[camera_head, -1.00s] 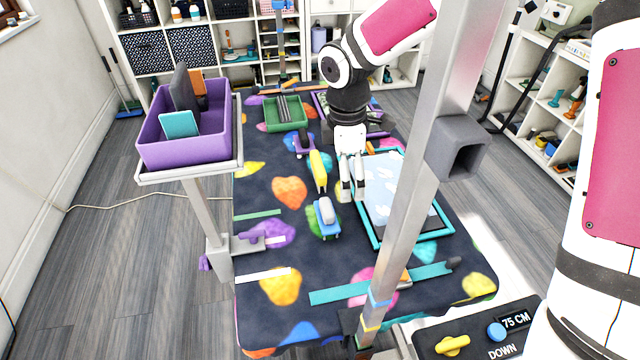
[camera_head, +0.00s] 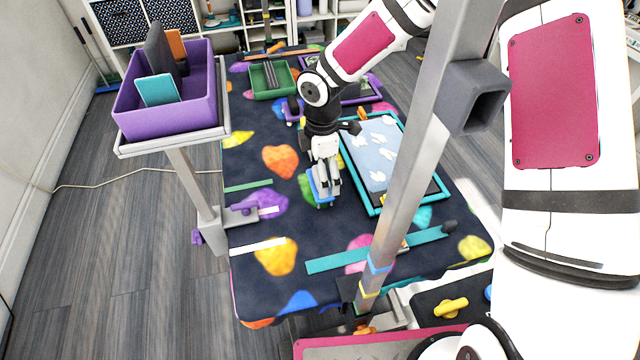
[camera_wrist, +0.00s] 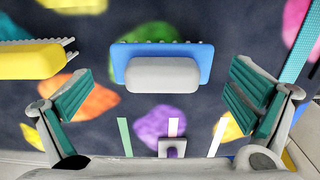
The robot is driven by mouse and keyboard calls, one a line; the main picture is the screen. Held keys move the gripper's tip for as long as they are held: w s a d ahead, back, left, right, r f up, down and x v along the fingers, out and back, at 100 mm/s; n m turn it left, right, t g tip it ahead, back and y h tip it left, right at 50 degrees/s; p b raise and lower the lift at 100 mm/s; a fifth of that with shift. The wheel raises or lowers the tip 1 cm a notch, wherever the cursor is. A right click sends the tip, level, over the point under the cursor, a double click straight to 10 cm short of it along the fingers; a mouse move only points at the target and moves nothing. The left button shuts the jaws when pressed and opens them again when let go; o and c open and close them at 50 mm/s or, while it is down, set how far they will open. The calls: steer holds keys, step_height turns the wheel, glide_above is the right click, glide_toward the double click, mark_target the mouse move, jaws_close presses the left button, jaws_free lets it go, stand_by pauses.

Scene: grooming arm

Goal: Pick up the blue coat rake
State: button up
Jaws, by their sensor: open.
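The blue coat rake (camera_wrist: 204,60) lies on the dark patterned table mat, centred between my open fingers in the wrist view. It has a blue base, a rounded grey top (camera_wrist: 162,75) and a row of small teeth along its upper edge. In the head view the blue coat rake (camera_head: 322,198) is mostly covered by my gripper (camera_head: 328,192), which is over it. In the wrist view my gripper (camera_wrist: 160,100) is open, with one teal-padded finger on each side of the rake and nothing held. Whether the fingertips reach the mat is unclear.
A yellow toothed tool (camera_wrist: 30,60) lies close to my left finger in the wrist view. A teal-framed tray (camera_head: 374,211) is just right of the gripper. A metal post (camera_head: 408,170) stands nearer the camera. A purple bin (camera_head: 200,115) is at the left.

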step_height(320, 180, down, 4)
steer(key=shift+s+a+f, duration=0.15)
steer(key=shift+f, duration=0.1)
steer(key=c, duration=1)
steer(key=shift+o, duration=0.2)
steer(key=shift+r, duration=0.1)
step_height(320, 180, up, 10)
steer(key=shift+f+p, duration=0.1)
steer(key=shift+p, duration=0.2)
